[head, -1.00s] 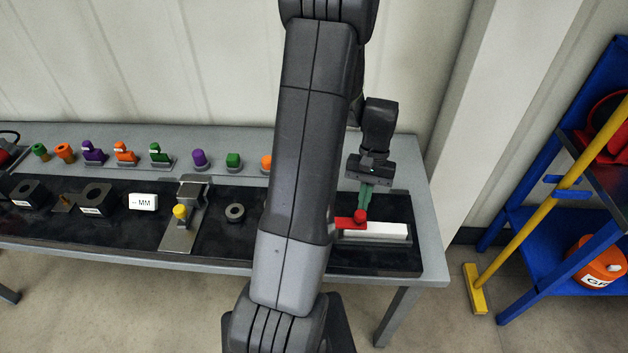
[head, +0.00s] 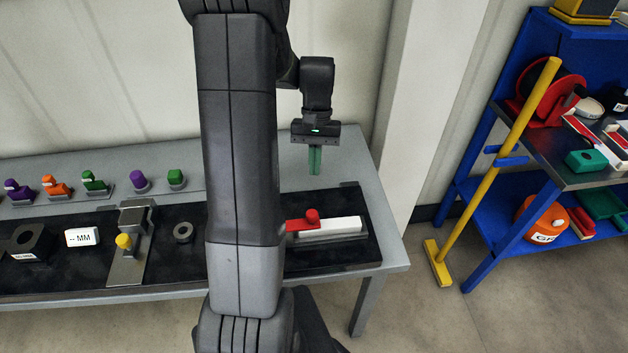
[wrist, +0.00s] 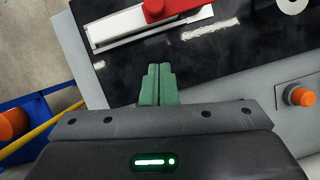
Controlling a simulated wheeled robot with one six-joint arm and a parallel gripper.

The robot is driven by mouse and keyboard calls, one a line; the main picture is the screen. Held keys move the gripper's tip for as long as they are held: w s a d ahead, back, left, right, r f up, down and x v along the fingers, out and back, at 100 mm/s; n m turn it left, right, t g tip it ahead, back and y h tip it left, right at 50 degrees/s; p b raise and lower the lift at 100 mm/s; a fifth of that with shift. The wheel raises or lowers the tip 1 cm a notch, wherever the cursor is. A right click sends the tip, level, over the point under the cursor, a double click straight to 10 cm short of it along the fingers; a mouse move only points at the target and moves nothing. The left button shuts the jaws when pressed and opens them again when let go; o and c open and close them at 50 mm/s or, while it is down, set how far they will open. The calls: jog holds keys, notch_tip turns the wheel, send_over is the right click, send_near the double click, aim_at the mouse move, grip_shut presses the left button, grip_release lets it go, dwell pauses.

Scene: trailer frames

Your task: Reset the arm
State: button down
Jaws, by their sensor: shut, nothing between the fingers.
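My gripper (head: 315,160) hangs above the right end of the grey bench, with its green fingers shut together and nothing between them. In the wrist view the closed green fingers (wrist: 158,84) point toward the black mat. A white block with a red slider and red knob (head: 312,216) lies on the mat in front of the gripper, apart from it. The red knob also shows at the top of the wrist view (wrist: 153,8). My arm crosses the middle of the head view and hides part of the bench.
The black mat (head: 350,255) holds a metal fixture with a yellow knob (head: 124,241), a ring (head: 183,232) and a white "MM" box (head: 83,237). Coloured knobs line the bench's back. A yellow pole (head: 500,165) leans against a blue shelf (head: 485,262) at right.

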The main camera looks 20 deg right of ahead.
jog(key=shift+v, duration=1.95)
jog(key=shift+w+d, duration=0.1)
